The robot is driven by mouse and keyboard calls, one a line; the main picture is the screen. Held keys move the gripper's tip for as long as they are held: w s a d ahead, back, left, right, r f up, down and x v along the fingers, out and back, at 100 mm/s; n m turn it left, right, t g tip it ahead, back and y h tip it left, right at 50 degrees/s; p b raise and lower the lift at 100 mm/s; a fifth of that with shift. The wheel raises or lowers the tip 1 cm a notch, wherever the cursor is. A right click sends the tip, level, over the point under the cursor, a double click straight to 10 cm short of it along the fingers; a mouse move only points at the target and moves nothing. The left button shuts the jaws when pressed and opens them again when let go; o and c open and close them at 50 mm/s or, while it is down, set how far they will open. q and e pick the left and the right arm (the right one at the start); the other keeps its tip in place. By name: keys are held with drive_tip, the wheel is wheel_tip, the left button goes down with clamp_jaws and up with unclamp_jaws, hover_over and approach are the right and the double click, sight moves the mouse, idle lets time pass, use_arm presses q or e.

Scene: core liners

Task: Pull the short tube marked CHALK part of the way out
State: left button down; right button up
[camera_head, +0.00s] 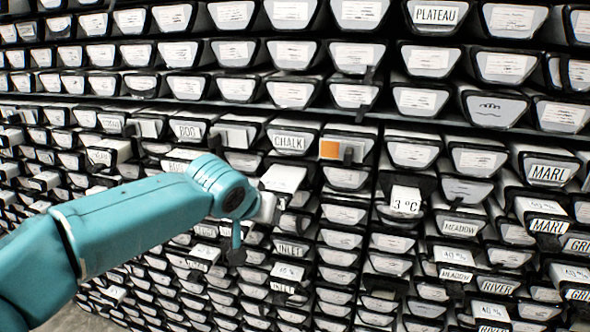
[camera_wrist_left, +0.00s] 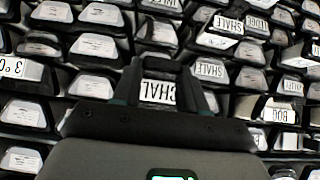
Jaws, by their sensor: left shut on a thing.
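My left gripper (camera_head: 278,208) reaches in from the left at the rack's face. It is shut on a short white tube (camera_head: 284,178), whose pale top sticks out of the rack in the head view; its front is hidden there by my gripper. In the left wrist view the fingers (camera_wrist_left: 156,75) stand on either side of an upside-down label reading CHAL, the last letter hidden, on the short CHALK tube (camera_wrist_left: 157,92). Just above, in the head view, a liner front marked CHALK (camera_head: 290,141) sits clear of my gripper. My right gripper is in neither view.
Rows of black-rimmed liner fronts fill the rack closely. Nearby, an orange-and-white block (camera_head: 331,149) and a tube marked 3 °C (camera_head: 407,200) stick out to the right. Free room lies in front of the rack.

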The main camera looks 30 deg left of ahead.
use_arm(q)
drive_tip(key=s+b, duration=0.1)
drive_tip(key=s, duration=0.2)
drive_tip(key=shift+s+d+b, duration=0.35)
drive_tip(key=shift+d+b, duration=0.05)
